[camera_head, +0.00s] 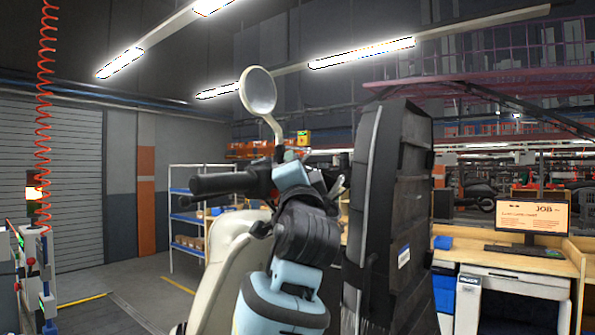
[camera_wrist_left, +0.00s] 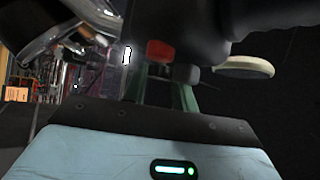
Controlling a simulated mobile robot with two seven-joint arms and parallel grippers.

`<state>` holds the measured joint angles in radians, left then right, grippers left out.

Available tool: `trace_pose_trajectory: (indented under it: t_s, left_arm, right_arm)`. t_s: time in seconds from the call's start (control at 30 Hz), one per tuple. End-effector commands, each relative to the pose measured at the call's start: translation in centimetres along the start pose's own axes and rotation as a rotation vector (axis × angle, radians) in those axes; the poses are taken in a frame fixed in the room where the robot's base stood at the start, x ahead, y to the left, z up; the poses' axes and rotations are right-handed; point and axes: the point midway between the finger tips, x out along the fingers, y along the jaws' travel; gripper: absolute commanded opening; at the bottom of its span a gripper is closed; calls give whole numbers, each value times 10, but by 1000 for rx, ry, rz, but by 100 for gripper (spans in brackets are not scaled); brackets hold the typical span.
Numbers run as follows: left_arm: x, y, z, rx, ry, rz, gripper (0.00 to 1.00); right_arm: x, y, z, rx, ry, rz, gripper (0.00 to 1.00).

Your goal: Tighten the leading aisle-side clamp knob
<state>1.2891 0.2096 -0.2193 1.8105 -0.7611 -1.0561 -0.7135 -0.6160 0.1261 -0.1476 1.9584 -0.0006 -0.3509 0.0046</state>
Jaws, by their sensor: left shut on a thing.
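In the left wrist view, my left gripper (camera_wrist_left: 161,78) has its two green fingers closed around a small dark part with a red piece, apparently the clamp knob (camera_wrist_left: 160,51). A dark rounded body hangs just above the fingers and hides most of the contact. In the head view, my blue and black left arm stands in front of the scooter's handlebar (camera_head: 225,183), and the fingertips are hidden there. I cannot make out the knob in the head view. My right gripper is not in view.
A scooter with a round mirror (camera_head: 258,91) and a cream front shield (camera_head: 232,245) stands close ahead. A tall black panel-like thing (camera_head: 400,210) blocks the view at right. A desk with a monitor (camera_head: 533,217) is further right. A shelf rack (camera_head: 187,225) stands behind; floor at left is clear.

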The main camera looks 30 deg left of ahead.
Motion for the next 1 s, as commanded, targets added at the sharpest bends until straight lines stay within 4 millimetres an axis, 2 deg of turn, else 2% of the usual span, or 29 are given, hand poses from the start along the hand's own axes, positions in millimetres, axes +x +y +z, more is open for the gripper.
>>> trace_pose_trajectory:
  t_s: [0.03, 0.4, 0.93, 0.97, 1.0]
  left_arm:
    - [-1, 9, 0, -14, -1, -17, 5]
    - [0, 8, 0, -102, -2, -137, 5]
    - [0, 6, 0, -117, -2, -155, 5]
    - [0, 6, 0, -117, -2, -155, 30]
    - [0, 6, 0, -117, -2, -155, 35]
  right_arm:
    - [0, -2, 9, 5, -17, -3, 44]
    - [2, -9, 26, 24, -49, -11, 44]
    - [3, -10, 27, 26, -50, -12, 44]
    - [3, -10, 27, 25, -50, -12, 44]
    - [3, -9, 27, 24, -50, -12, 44]
